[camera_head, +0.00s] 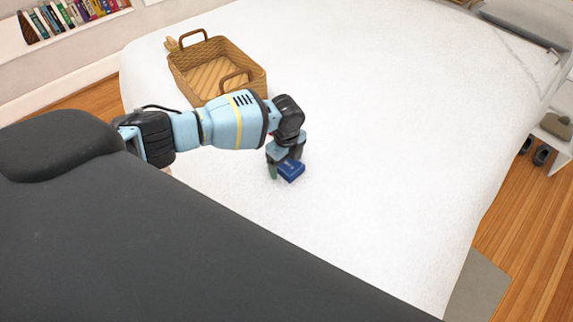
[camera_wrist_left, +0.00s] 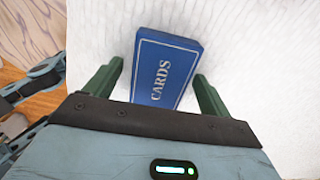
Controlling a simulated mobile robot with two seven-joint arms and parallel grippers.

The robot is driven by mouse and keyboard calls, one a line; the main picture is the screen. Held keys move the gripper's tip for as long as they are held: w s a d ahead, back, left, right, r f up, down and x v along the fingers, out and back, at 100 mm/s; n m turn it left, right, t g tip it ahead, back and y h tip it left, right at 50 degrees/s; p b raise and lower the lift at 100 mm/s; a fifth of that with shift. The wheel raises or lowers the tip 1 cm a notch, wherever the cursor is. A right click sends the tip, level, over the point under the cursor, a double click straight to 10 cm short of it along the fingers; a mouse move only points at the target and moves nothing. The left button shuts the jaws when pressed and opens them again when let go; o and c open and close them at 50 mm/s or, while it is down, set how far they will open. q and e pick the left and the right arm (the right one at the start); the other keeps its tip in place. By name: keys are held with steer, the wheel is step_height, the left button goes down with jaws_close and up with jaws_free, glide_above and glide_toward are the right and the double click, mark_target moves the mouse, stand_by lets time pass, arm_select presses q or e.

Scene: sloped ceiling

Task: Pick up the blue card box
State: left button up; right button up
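The blue card box (camera_head: 291,170), marked "CARDS", lies on the white bed (camera_head: 400,150). In the left wrist view the blue card box (camera_wrist_left: 166,68) sits between the two green fingers of my left gripper (camera_wrist_left: 160,80). There is a gap on each side of the box, wider on the right near the fingertips. In the head view my left gripper (camera_head: 284,168) points down at the box. It is open. My right gripper is not in view.
A brown wicker basket (camera_head: 217,68) with two handles stands on the bed behind my left arm. A bookshelf (camera_head: 70,18) is at the top left. The bed is clear to the right of the box.

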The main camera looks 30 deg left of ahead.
mark_target(286, 162)
arm_select(q)
steer(key=c, duration=1.1)
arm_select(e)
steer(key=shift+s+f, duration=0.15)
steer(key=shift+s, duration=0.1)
